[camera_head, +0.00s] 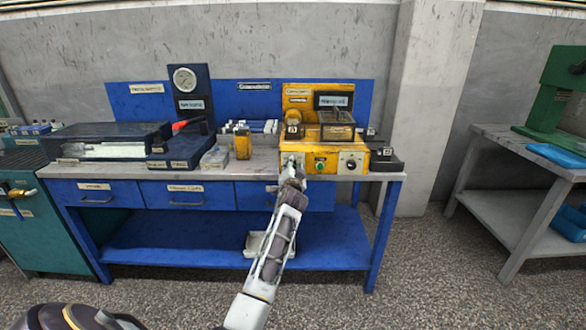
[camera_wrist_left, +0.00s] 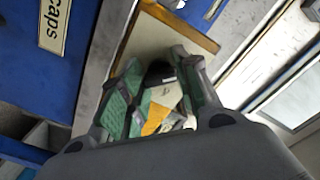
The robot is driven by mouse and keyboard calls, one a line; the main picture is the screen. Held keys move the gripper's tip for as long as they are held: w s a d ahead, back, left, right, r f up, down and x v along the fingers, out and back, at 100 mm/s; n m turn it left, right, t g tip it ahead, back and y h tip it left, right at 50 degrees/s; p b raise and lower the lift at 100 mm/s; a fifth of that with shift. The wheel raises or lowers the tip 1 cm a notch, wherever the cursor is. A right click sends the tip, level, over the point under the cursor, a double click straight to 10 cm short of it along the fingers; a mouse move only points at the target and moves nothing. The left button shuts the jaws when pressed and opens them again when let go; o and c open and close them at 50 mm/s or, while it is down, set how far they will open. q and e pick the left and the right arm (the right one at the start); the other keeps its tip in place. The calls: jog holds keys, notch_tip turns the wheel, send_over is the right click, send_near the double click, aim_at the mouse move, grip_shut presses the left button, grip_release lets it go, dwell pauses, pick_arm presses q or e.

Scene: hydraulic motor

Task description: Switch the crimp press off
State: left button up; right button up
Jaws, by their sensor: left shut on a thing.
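The yellow crimp press (camera_head: 325,130) stands on the right part of the blue bench. Its front panel carries a green button (camera_head: 320,166) and a dark round dial (camera_head: 351,164) on a white plate. My left gripper (camera_head: 291,167) reaches up to the left end of this panel and covers the control there. In the left wrist view, a dark knob-like part (camera_wrist_left: 160,73) shows between the green-padded fingers (camera_wrist_left: 155,100), against a pale plate. The gripper is shut on this part. Its setting cannot be read. My right gripper is not in view.
The bench top (camera_head: 262,164) holds a gauge stand (camera_head: 190,100), a covered tray (camera_head: 105,140) and a small yellow block (camera_head: 242,146). A black box (camera_head: 384,160) sits right of the press. A grey table (camera_head: 505,148) with a green machine stands at right.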

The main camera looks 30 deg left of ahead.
pick_arm(q)
jog(key=o, duration=1)
jog(key=shift+f, duration=0.1)
jog(key=shift+c, duration=0.2)
jog(key=shift+o, duration=0.3)
jog(key=v, duration=1.2)
jog(key=shift+s, duration=0.1)
